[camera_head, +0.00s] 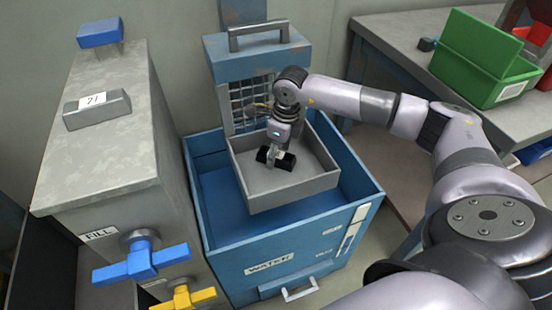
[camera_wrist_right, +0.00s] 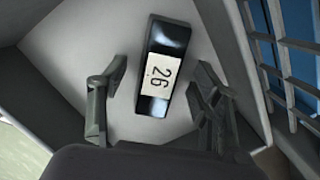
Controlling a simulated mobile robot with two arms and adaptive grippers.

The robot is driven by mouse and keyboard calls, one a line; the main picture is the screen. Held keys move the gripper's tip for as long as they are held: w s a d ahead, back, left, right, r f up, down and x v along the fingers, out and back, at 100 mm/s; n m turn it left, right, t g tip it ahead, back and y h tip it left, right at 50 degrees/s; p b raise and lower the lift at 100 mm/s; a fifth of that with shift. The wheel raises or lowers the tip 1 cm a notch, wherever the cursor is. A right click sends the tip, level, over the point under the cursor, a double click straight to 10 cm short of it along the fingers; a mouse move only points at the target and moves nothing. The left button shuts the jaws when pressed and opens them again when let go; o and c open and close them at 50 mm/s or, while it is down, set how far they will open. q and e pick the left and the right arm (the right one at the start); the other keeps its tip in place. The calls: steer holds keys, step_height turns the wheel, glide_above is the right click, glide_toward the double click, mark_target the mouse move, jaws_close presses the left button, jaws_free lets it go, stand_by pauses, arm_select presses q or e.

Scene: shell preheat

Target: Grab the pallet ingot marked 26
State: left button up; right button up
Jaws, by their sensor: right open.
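The black ingot (camera_head: 287,161) lies in the grey tray (camera_head: 265,199), partly hidden by my right gripper in the head view. In the right wrist view the ingot (camera_wrist_right: 164,62) shows a white label reading 26. My right gripper (camera_head: 273,157) reaches down into the tray from above. In the right wrist view its two fingers (camera_wrist_right: 158,92) are open, one to each side of the ingot's labelled lower part, with gaps between. My left gripper is not in view.
The grey tray sits over a blue box (camera_head: 215,206) labelled WATER. A grey cabinet (camera_head: 95,125) at left carries a grey ingot (camera_head: 97,110) marked 71 and blue and yellow valves. A wire grid (camera_head: 250,103) stands behind the tray. A green bin (camera_head: 480,60) is on the right table.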

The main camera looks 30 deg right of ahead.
steer(key=shift+c, duration=0.4)
jaws_close()
stand_by(0.4)
